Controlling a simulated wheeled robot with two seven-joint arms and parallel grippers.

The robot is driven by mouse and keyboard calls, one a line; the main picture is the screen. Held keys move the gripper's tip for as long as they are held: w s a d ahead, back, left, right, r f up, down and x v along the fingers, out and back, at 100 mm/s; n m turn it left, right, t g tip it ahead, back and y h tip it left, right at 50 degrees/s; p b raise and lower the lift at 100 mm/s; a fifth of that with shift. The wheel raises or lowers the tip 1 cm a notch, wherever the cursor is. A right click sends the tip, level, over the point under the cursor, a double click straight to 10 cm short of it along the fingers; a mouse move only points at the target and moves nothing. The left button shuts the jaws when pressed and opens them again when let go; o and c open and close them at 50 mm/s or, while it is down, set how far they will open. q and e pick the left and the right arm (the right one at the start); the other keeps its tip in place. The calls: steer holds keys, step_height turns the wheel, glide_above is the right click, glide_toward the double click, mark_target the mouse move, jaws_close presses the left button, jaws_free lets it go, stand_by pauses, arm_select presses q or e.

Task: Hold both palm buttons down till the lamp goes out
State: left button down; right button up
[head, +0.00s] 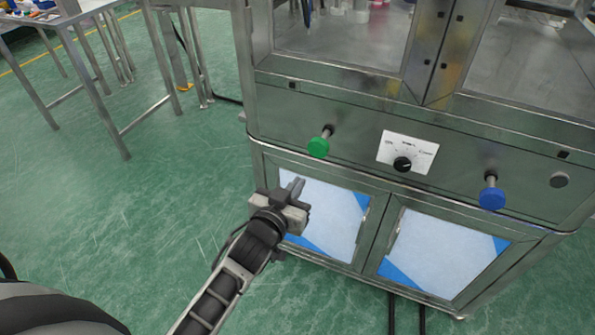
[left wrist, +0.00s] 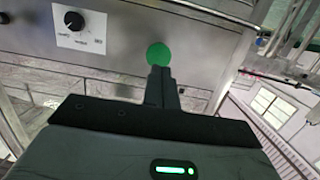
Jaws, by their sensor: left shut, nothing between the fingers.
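A green palm button (head: 318,147) sticks out of the left part of the steel machine front. A blue palm button (head: 492,198) sticks out at the right. My left gripper (head: 297,186) is shut and empty, below and a little left of the green button in the head view. In the left wrist view the shut fingers (left wrist: 161,74) point at the green button (left wrist: 159,54) and overlap its lower edge; I cannot tell whether they touch it. My right gripper is not in view. I cannot make out a lamp in these views.
A white plate with a black selector knob (head: 402,164) sits between the buttons. Below are cabinet doors with white and blue panels (head: 440,252). A steel table (head: 88,40) stands at the far left. The green floor (head: 150,190) left of the machine is clear.

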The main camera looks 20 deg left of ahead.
mark_target(318, 149)
arm_select(q)
steer(key=shift+w+a+r, duration=0.1)
steer(key=shift+w+r, duration=0.2)
steer(key=shift+w, duration=0.05)
steer(key=c, duration=1.3)
jaws_free()
steer(key=shift+c, duration=0.2)
steer(key=o, duration=0.5)
steer(key=shift+w+d+r+m, duration=0.15)
steer(key=shift+w+d+m, duration=0.1)
steer(key=shift+m, duration=0.65)
steer(key=shift+o, duration=1)
steer(key=shift+w+d+r+m+h, duration=0.1)
steer(key=shift+r+m+h, duration=0.05)
steer(key=shift+m, duration=0.35)
steer(key=shift+w+d+r+m+h, duration=0.1)
steer(key=shift+m+h, duration=0.05)
steer(key=shift+m, duration=0.35)
steer(key=w+m, duration=0.4)
steer(key=m, duration=0.7)
steer(key=w+f+m+g+y, duration=0.1)
steer(key=w+m, duration=0.3)
steer(key=m, duration=0.7)
steer(key=w+m+g+y, duration=0.1)
steer(key=w+m, duration=0.3)
steer(key=m, duration=0.8)
steer(key=shift+w+a+f, duration=0.1)
steer(key=shift+a+f, duration=0.05)
steer(key=shift+a, duration=0.25)
